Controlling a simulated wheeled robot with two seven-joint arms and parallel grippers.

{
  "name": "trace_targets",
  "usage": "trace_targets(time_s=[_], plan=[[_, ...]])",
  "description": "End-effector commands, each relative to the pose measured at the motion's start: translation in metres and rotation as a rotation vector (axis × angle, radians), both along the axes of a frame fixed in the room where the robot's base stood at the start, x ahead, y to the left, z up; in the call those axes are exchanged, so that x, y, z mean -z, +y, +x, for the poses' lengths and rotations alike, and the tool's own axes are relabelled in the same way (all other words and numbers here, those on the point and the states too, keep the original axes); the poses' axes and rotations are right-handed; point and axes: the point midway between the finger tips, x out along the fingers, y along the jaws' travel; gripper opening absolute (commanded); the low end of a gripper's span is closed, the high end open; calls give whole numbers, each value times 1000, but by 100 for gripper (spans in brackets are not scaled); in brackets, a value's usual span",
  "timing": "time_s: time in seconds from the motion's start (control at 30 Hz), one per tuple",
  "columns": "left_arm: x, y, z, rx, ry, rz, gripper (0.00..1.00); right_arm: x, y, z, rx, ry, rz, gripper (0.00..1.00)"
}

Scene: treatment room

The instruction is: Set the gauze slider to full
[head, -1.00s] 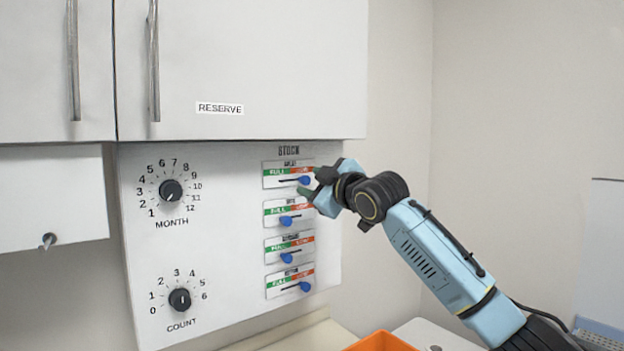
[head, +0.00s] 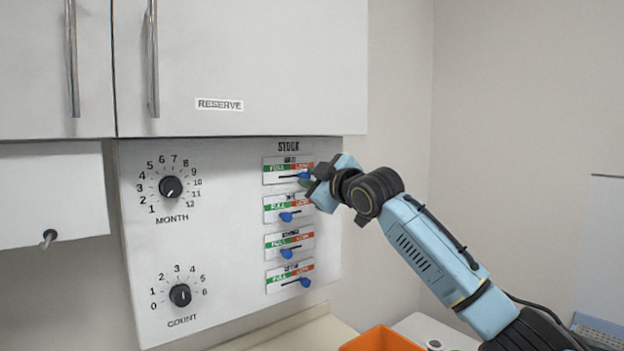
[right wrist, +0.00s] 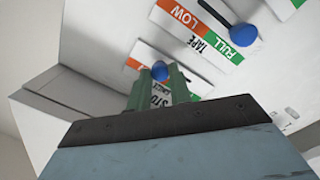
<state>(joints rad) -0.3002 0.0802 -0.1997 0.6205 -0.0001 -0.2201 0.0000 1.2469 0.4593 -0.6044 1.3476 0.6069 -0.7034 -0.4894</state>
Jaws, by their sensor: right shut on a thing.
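The white panel (head: 225,240) carries several sliders with green FULL on the left and red LOW on the right, under the word STOCK. The top slider's label is too small to read; its blue knob (head: 304,176) stands at the right, LOW end. My right gripper (head: 306,182) is at this knob, shut on it. In the right wrist view the green fingers (right wrist: 160,88) meet at the blue knob (right wrist: 160,71). The slider below is marked TAPE (right wrist: 208,43) in that view. The two lower labels are not readable. My left gripper is not in view.
The TAPE knob (head: 286,217) and lower knobs (head: 286,253) sit close under my gripper. A MONTH dial (head: 171,187) and COUNT dial (head: 180,295) are at left. The RESERVE cabinet (head: 280,60) overhangs the panel. An orange bin (head: 380,340) is below.

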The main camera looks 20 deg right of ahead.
Motion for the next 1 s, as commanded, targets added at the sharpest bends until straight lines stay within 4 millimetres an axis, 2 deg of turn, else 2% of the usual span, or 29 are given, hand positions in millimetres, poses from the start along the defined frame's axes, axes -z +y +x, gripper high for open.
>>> trace_targets(time_s=[0.3, 0.67, 0.7, 0.8, 0.87, 1.0], plan=[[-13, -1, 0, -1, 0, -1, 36, 0, 45, -16, -4, 2, -2, 0], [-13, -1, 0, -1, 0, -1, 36, 2, 53, -18, -3, 3, 0, 0], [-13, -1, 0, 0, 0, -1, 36, 2, 53, -19, -4, 4, 0, 24], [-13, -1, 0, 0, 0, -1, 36, 2, 52, -19, -3, 3, 0, 37], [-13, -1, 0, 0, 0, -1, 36, 1, 52, -18, -2, 2, 0, 42], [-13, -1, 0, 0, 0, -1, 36, 1, 51, -18, -1, 1, 0, 42]])
